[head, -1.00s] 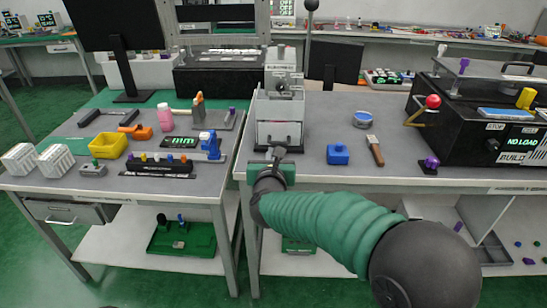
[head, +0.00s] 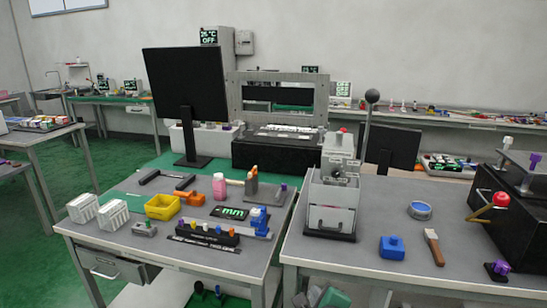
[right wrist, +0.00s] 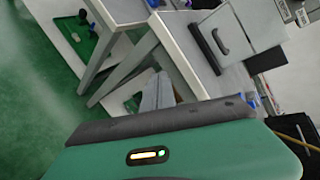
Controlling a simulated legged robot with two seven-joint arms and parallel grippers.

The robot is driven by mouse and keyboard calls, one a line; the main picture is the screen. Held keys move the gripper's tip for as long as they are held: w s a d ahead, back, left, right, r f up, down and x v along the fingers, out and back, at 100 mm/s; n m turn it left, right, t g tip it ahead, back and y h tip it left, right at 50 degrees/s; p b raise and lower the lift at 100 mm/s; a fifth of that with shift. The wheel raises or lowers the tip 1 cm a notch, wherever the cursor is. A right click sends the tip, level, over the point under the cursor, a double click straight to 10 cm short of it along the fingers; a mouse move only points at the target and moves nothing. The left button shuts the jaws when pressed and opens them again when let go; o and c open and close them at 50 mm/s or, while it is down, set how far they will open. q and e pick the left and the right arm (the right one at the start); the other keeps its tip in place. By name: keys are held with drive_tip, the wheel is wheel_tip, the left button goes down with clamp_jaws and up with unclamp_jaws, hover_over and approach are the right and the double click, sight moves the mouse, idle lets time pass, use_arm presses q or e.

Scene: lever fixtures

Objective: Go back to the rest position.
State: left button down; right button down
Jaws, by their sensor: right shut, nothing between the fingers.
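My right gripper (head: 312,297) shows only in part at the bottom edge of the head view, low in front of the right table. In the right wrist view its green housing (right wrist: 185,155) with a dark edge fills the bottom. The fingers are shut and hold nothing. It is clear of the grey lever fixture (head: 332,205), whose black ball lever (head: 372,96) stands upright. My left gripper is not in view.
The right table (head: 375,215) carries a blue block (head: 391,248), a brush (head: 433,246), a round tin (head: 420,210) and a black fixture with a red ball lever (head: 501,199). The left table (head: 120,245) holds several small items and a monitor (head: 186,85).

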drive_tip(key=s+d+f+n+g, duration=0.45)
drive_tip(key=s+f+n, duration=0.35)
drive_tip(key=s+n, duration=0.3)
drive_tip(key=s+d+f+n+g, duration=0.45)
drive_tip(key=s+f+n, duration=0.25)
drive_tip(key=s+n, duration=0.4)
wheel_tip(320, 180, up, 21)
drive_tip(key=w+n+p, duration=0.1)
drive_tip(key=n+p, duration=0.1)
drive_tip(key=p, duration=2)
drive_tip(key=shift+a+r+g, duration=0.15)
drive_tip(key=shift+a+g, duration=0.1)
drive_tip(key=shift+g, duration=0.15)
